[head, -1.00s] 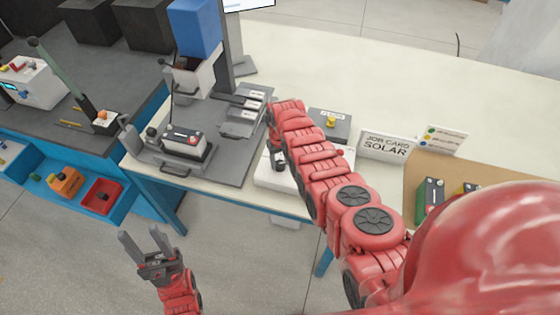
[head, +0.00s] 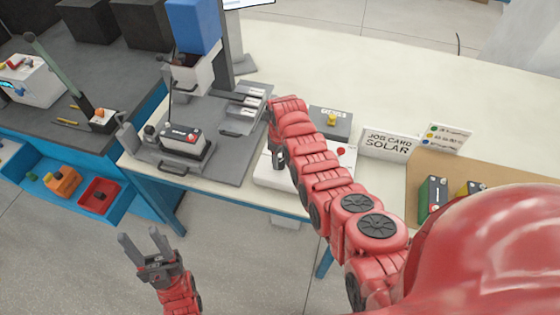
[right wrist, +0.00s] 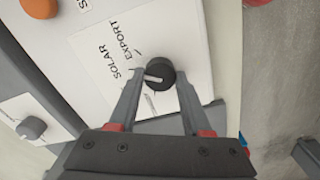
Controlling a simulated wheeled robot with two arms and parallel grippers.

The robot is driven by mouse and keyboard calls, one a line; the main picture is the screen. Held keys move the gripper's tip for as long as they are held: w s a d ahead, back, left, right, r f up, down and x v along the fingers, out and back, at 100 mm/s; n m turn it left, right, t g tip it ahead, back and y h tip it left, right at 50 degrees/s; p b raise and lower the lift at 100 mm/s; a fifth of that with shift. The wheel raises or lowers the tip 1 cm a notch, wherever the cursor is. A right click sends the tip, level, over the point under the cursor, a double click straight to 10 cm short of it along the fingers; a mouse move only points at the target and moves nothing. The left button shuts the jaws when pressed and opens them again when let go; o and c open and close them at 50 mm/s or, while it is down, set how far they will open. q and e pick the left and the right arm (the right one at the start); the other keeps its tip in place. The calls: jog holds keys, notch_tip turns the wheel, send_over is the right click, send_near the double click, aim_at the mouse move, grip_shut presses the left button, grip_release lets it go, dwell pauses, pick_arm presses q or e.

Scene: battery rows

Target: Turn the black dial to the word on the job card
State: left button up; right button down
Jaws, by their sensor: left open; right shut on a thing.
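The black dial (right wrist: 160,73) sits on a white panel (right wrist: 190,25) printed with SOLAR and EXPORT. Its white pointer line points left in the right wrist view, toward a tick by the SOLAR end of the lettering; exact alignment is hard to tell. My right gripper (right wrist: 158,80) is shut on the dial, one finger on each side. In the head view my right arm hides most of the dial. The job card (head: 387,145) reads SOLAR and stands upright on the table. My left gripper (head: 145,237) is open and empty, over the floor in front of the table.
A grey box with a yellow knob (head: 331,119) stands behind the white panel. A press with a blue head (head: 193,28) and a battery (head: 182,140) stand to the left. More batteries (head: 433,195) sit on a brown mat at right. The table's back right is clear.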

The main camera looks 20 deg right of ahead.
aim_at(280, 161)
jog(key=shift+n+b, duration=0.35)
jog(key=shift+n, duration=0.65)
jog(key=shift+c, duration=1.8)
grip_release()
jog(key=shift+r, duration=0.25)
notch_tip(280, 161, up, 5)
jog(key=b, duration=0.2)
jog(key=shift+b, duration=0.3)
notch_tip(280, 161, up, 12)
jog(key=p, duration=0.8)
